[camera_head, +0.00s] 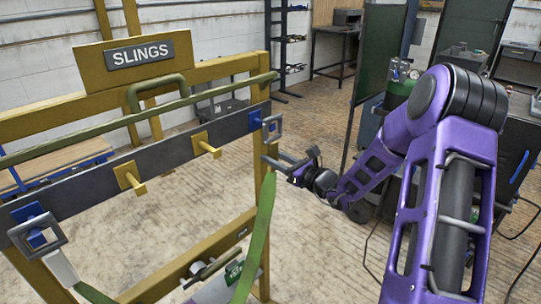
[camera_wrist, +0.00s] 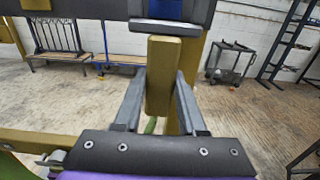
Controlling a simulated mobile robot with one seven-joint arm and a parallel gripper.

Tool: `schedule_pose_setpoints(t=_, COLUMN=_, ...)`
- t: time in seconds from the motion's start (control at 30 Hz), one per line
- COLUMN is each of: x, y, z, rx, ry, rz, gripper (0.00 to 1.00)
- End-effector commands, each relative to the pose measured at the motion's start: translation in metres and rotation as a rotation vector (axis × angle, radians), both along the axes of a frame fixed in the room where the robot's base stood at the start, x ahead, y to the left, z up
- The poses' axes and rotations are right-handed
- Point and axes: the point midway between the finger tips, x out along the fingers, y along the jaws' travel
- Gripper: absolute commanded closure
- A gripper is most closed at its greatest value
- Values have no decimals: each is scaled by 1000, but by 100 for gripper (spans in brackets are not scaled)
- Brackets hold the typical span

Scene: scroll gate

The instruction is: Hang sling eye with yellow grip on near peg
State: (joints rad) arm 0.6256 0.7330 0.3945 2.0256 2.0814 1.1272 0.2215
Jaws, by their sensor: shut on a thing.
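My gripper (camera_head: 277,160) is at the right end of the rack's dark bar. In the wrist view its fingers (camera_wrist: 160,88) are shut on the upright yellow grip (camera_wrist: 162,60). A grey square sling eye (camera_head: 271,129) sits above the grip, in front of a blue mount (camera_head: 255,120); its lower edge shows in the wrist view (camera_wrist: 165,27). I cannot tell whether the eye is around the peg there. A green sling (camera_head: 262,220) hangs below. Another square eye (camera_head: 60,240) with a white grip (camera_head: 62,266) is at the blue mount on the bar's left end.
The yellow rack bears a SLINGS sign (camera_head: 140,53). Two yellow pegs (camera_head: 130,178) (camera_head: 206,145) stick out from the middle of the dark bar (camera_head: 85,190). A green rail (camera_head: 110,128) runs above it. The floor right of the rack is clear near my gripper.

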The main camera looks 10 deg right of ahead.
Motion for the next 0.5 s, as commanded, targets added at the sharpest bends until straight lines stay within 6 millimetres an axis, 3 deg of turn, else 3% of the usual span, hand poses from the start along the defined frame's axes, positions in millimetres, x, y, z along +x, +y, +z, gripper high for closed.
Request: schedule_pose_setpoints(t=0.5, x=-21, y=-16, z=1, rx=0, ry=-2, rz=0, gripper=100)
